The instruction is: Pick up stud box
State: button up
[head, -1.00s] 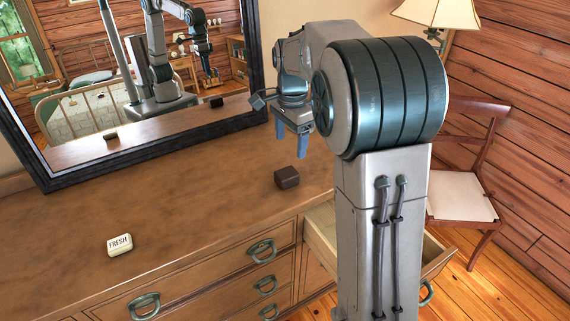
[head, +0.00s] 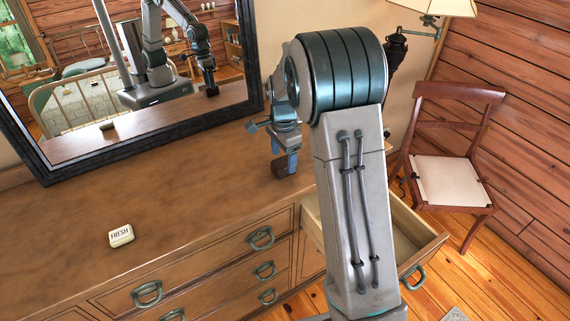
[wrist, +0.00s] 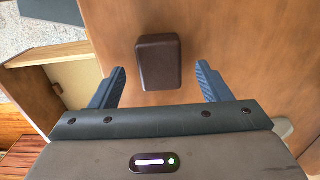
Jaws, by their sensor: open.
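The stud box appears to be the small dark brown box on the dresser top (head: 200,205). In the wrist view the box (wrist: 158,62) lies just ahead of my fingertips, centred between them. In the head view the box (head: 280,172) is partly hidden behind my gripper (head: 284,160). My gripper (wrist: 161,72) points down over the dresser with its two blue fingers apart and nothing held. I cannot tell exactly how high the fingertips are above the wood.
A cream tin marked FRESH (head: 121,236) sits on the dresser to the left. A dark-framed mirror (head: 150,140) stands at the back. A drawer (head: 420,246) is pulled open at the right front. A wooden chair (head: 452,165) stands beyond it.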

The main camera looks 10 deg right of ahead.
jog(key=shift+f, duration=1.45)
jog(key=shift+w, duration=0.1)
jog(key=c, duration=1.1)
jog(key=shift+r, duration=0.15)
